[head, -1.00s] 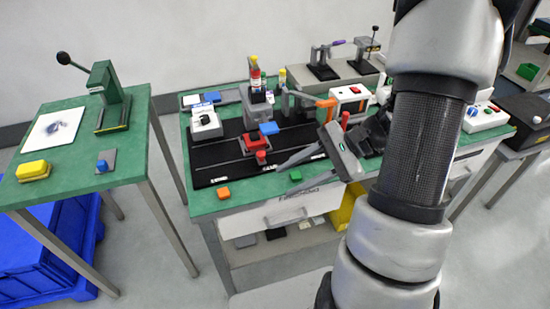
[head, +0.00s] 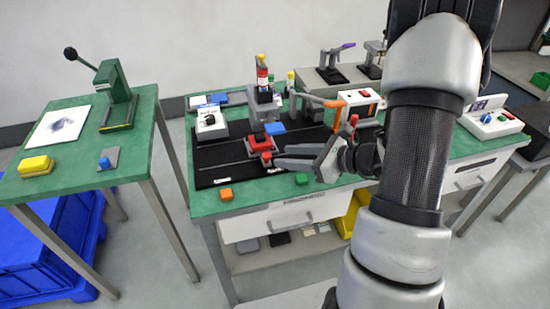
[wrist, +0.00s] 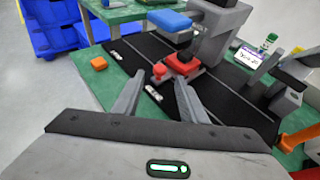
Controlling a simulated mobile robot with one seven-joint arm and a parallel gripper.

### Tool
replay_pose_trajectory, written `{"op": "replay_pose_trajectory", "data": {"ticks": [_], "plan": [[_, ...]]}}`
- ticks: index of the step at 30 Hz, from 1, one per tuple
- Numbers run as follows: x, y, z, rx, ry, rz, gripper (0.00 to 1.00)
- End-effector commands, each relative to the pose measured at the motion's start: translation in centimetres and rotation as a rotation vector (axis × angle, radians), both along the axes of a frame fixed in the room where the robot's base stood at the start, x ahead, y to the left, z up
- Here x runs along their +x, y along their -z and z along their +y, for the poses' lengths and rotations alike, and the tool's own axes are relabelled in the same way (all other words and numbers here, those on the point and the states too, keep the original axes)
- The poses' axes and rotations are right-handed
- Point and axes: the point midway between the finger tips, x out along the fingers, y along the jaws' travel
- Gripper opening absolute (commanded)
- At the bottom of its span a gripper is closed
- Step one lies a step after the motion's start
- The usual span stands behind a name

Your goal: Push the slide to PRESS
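A red slide block (head: 260,144) with a small red knob sits on a black track (head: 212,165) on the green bench. In the wrist view the red block (wrist: 182,64) and its round red knob (wrist: 159,70) lie just beyond my fingertips. A grey post-like fixture (head: 262,108) stands behind the block, with a blue part (head: 274,128) beside it. My gripper (head: 279,155) is open and empty, its fingers pointing left toward the block. In the wrist view my gripper (wrist: 158,79) has its fingers apart, with a gap before the knob. The track's small white labels are unreadable.
An orange-handled clamp (head: 334,104) and a white box (head: 357,96) stand behind my gripper. A second green table (head: 74,165) with a green lever press stands left, across a gap.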

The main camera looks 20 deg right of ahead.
Motion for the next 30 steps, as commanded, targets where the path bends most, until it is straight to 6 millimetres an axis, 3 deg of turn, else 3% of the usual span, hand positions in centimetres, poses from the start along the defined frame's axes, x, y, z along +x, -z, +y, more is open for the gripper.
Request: {"op": "replay_pose_trajectory", "data": {"ticks": [9, 20, 27, 30], "plan": [[3.0, 1.8, 3.0, 0.0, -0.002, 0.0, 0.39], [3.4, 2.0, 3.4, -0.001, 0.0, -0.001, 0.39], [3.4, 1.9, 3.4, -0.001, 0.0, -0.001, 0.02], [3.4, 1.9, 3.4, -0.001, 0.0, -0.001, 0.0]]}}
